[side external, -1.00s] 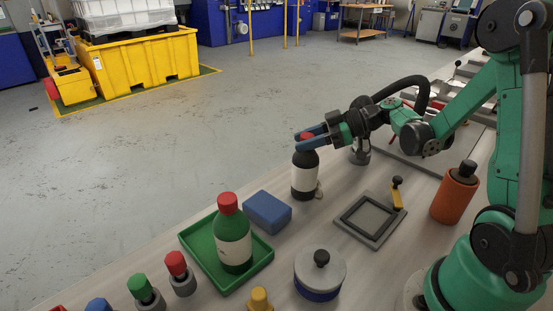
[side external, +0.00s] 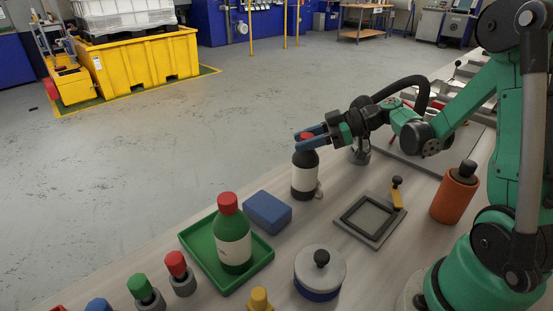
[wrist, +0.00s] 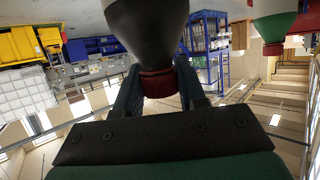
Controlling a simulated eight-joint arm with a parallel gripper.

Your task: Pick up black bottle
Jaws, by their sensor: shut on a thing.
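The black bottle (side external: 305,176) has a white label and a red cap. It stands upright on the bench in the side view. My gripper (side external: 312,140) reaches it from the right, with its blue fingers closed around the top of the bottle at the cap and neck. In the wrist view the dark bottle (wrist: 148,25) and its red cap (wrist: 157,84) show between the two fingers of my gripper (wrist: 157,85). The bottle's base appears to rest on the bench.
A green bottle (side external: 233,240) stands in a green tray (side external: 197,256), beside a blue block (side external: 267,211). A square frame (side external: 369,218), an orange cylinder (side external: 455,196) and a lidded round pot (side external: 320,278) stand nearer my base. A small light object touches or stands close behind the black bottle.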

